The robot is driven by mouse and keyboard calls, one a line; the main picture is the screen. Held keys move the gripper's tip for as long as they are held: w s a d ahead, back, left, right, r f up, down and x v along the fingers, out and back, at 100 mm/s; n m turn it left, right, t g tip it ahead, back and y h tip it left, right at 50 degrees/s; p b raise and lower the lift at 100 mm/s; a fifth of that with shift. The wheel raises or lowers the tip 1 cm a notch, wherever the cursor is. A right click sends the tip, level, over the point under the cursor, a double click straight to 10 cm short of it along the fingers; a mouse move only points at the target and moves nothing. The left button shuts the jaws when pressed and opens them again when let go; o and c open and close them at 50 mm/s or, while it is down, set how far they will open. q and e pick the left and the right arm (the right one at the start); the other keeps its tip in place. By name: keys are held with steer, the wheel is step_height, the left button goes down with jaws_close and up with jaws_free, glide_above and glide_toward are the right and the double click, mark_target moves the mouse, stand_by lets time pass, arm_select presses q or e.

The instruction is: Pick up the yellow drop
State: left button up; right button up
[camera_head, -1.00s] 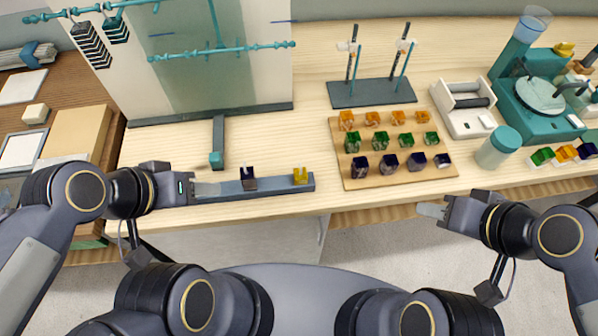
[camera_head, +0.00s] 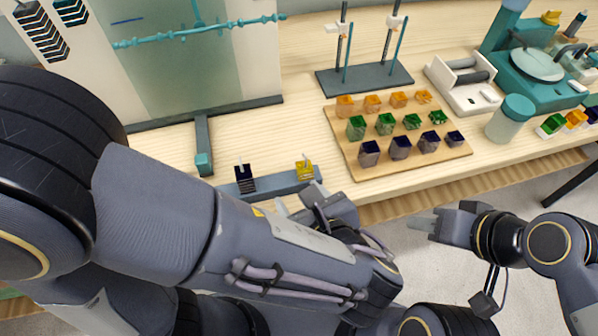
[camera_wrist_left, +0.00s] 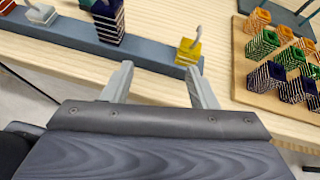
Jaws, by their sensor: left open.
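The yellow drop (camera_head: 304,171) is a small yellow block with a pale hook on top. It stands upright at the right end of the dark bar (camera_head: 275,185). In the left wrist view the yellow drop (camera_wrist_left: 188,52) is just beyond the right fingertip, apart from it. My left gripper (camera_head: 296,199) is open and empty at the near side of the bar, and its spread fingers show in the left wrist view (camera_wrist_left: 159,70). My right gripper (camera_head: 422,224) hangs past the table's front edge; its finger gap is not clear.
A dark blue block (camera_head: 245,181) with a hook stands left on the bar. A wooden board (camera_head: 350,165) with rows of orange, green and dark blocks is to the right. A foot (camera_head: 204,162) of the panel stand lies behind the bar.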

mark_target(307, 176)
arm_select(q)
steer(key=w+f+m, duration=0.1)
steer(key=w, duration=0.1)
steer(key=w+f+m+t, duration=0.1)
steer(key=w, duration=0.1)
steer(key=w+d+f+t+h, duration=0.1)
steer(key=w, duration=0.1)
steer(key=shift+w+f+m, duration=0.1)
steer(key=shift+f+m, duration=0.05)
steer(key=shift+m, duration=0.25)
steer(key=shift+c, duration=0.3)
steer(key=c, duration=1)
steer(key=shift+d, duration=0.1)
